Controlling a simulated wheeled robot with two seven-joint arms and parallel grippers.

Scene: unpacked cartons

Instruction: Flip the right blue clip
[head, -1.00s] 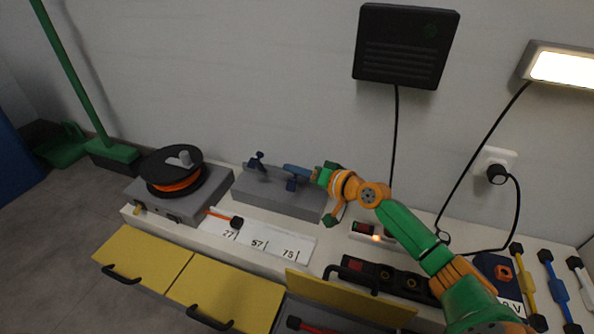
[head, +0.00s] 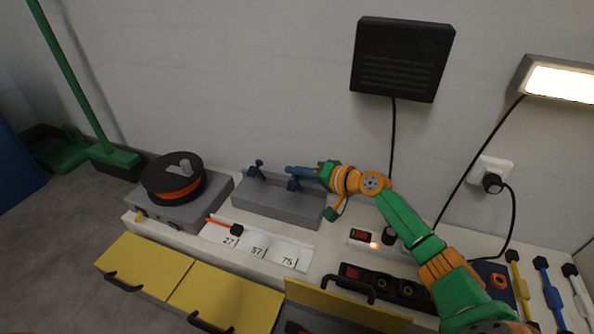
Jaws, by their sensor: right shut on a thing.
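Two blue clips stand on a grey block (head: 262,204) on the white bench. The left blue clip (head: 256,171) stands tilted up and is free. The right blue clip (head: 294,182) has its lever lying sideways toward my right gripper (head: 317,173). My right gripper is shut on the right clip's lever, seen from the side; the fingertips are small and partly hidden. My left gripper does not show.
A black spool (head: 174,180) with orange filament sits on a grey box at left. A numbered white tray (head: 255,249) with an orange-handled tool lies in front. Yellow drawers (head: 143,263) run below. A black box (head: 402,60) hangs on the wall.

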